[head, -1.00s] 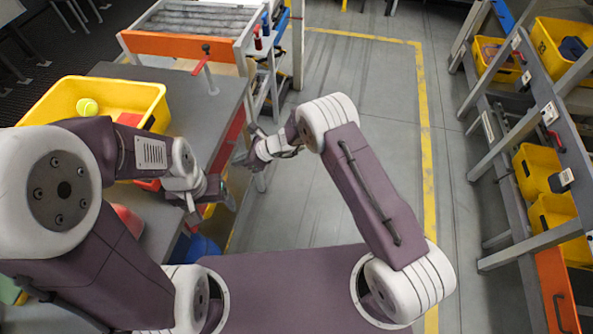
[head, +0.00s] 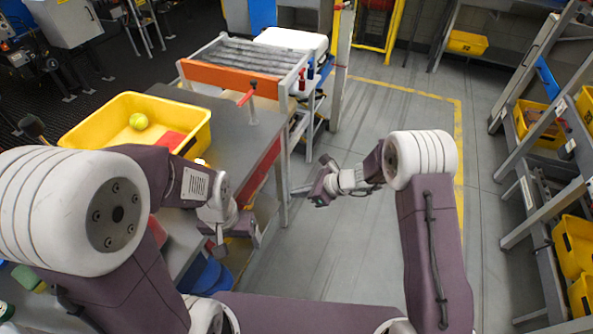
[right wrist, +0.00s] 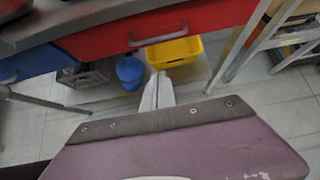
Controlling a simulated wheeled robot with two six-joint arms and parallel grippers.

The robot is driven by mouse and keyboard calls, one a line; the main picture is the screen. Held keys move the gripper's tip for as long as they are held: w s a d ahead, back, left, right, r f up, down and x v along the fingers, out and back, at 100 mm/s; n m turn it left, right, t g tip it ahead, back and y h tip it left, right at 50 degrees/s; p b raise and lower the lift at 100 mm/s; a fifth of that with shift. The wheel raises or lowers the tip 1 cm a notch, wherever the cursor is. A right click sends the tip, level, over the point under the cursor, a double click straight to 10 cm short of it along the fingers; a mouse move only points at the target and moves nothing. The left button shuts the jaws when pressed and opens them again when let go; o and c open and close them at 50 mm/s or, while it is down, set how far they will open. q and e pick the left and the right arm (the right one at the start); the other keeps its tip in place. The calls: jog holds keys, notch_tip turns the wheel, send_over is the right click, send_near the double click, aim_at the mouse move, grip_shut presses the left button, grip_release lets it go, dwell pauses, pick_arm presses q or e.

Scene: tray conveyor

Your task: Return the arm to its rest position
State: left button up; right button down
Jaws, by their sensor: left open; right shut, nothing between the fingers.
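My left gripper (head: 238,240) hangs over the near right edge of the workbench (head: 222,118) in the head view. It is open and holds nothing that I can see. My right gripper (head: 307,192) is held out over the grey floor, to the right of the bench and apart from it. It points left toward the bench. In the right wrist view its fingers (right wrist: 157,88) are together with nothing between them. Both arms are bent at the elbow in front of my body.
A yellow bin (head: 75,137) with a green ball (head: 138,121) and a red item (head: 168,140) stands on the bench. Behind is a roller conveyor (head: 240,77). Racks with yellow bins (head: 573,243) stand right. The floor (head: 385,110) between is clear. Under the bench sits a blue container (right wrist: 130,70).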

jog(key=shift+w, duration=0.15)
notch_tip(320, 180, up, 11)
jog(key=d+n+t+p, duration=0.1)
jog(key=d+p, duration=0.1)
jog(key=s+d+r+n+h, duration=0.1)
jog(key=s+d+r+n, duration=0.1)
jog(key=s+d+n, duration=0.15)
jog(key=s+d+f+n+g+h, duration=0.2)
jog(key=s+d+n+h, duration=0.6)
jog(key=s+d+n, duration=0.8)
jog(key=shift+s+d+f+n+g+p, duration=0.35)
jog(key=shift+s+f+p, duration=0.15)
jog(key=shift+f, duration=0.25)
jog(key=shift+s, duration=0.1)
